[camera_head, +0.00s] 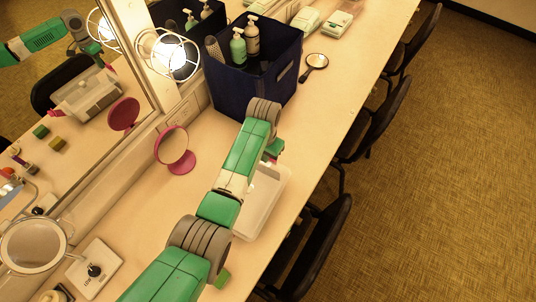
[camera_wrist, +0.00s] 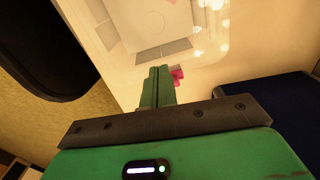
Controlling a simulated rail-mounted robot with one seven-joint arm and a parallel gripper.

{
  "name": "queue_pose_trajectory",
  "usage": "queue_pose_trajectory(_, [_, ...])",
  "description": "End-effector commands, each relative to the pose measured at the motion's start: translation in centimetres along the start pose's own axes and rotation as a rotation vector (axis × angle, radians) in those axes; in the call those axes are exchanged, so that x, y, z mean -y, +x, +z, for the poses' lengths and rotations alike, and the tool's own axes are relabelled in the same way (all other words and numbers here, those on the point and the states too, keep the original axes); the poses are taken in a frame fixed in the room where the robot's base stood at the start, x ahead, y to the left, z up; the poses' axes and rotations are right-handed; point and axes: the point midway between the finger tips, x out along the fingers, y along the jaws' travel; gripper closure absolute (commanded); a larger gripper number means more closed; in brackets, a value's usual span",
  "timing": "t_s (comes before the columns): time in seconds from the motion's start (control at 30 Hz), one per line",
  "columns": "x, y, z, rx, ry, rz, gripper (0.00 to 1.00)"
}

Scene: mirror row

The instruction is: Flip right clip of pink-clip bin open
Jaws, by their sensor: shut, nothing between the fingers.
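The pink-clip bin (camera_head: 268,203) is a clear, whitish box on the counter, partly hidden behind my arm in the head view. In the wrist view its pale see-through body (camera_wrist: 150,22) fills the upper middle. A pink clip (camera_wrist: 177,75) shows just right of my fingers at the bin's edge. I cannot tell whether the fingers touch it, or how far it is flipped. My gripper (camera_wrist: 158,72) is shut and empty, its green fingers together and pointing at the bin. In the head view the fingertips are hidden behind my arm.
A dark blue caddy (camera_head: 245,75) with pump bottles stands just beyond the bin. A pink round mirror (camera_head: 176,150) stands to its left, and a hand mirror (camera_head: 315,64) lies to the right of the caddy. Dark chairs (camera_head: 318,245) line the counter's right edge. The wall mirror is at left.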

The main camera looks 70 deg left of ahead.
Motion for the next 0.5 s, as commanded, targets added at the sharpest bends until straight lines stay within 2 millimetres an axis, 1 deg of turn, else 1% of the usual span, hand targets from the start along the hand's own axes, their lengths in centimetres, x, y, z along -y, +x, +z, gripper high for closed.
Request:
queue_pose_trajectory(0.03, [0.0, 0.5, 0.0, 0.000, 0.000, 0.000, 1.00])
queue_pose_trajectory(0.5, [0.0, 2.7, 0.0, 0.001, 0.001, 0.000, 1.00])
